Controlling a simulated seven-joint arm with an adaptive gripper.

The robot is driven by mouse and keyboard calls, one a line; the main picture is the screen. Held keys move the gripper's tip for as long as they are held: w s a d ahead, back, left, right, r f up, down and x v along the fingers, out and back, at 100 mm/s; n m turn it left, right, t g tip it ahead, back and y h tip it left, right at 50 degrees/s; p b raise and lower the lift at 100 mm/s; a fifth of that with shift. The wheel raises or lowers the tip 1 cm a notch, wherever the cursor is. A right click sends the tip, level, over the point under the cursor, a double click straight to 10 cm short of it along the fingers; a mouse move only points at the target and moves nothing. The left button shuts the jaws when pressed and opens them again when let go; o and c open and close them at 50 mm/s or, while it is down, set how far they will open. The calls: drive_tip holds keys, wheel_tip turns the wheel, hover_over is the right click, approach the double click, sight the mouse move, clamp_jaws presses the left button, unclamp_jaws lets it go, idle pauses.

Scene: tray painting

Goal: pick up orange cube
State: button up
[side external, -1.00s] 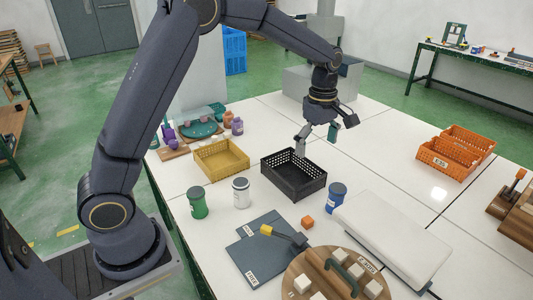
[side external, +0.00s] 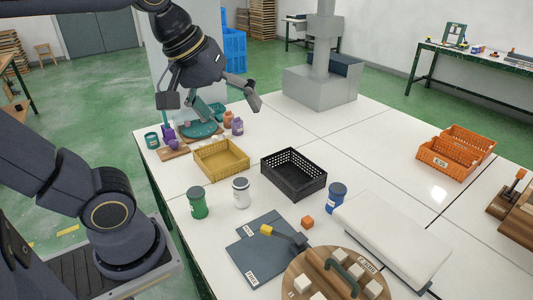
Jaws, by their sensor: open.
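The small orange cube (side external: 307,222) lies on the white table. It sits between the blue can (side external: 337,197) and the dark blue-grey panel (side external: 262,253). My gripper (side external: 212,102) is high over the far left part of the table, well away from the cube. Its fingers are spread wide. It looks open with nothing held, in front of the teal round plate (side external: 200,130).
A black basket (side external: 294,174) and a yellow basket (side external: 221,160) stand mid-table. Green (side external: 197,203) and white (side external: 241,192) cans stand in front.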

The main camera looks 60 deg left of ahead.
drive_tip(key=s+f+m, duration=0.3)
drive_tip(key=f+m, duration=0.2)
drive_tip(key=m, duration=0.3)
drive_tip(key=shift+s+f, duration=0.25)
drive_tip(key=c, duration=0.8)
drive_tip(key=shift+o, duration=0.2)
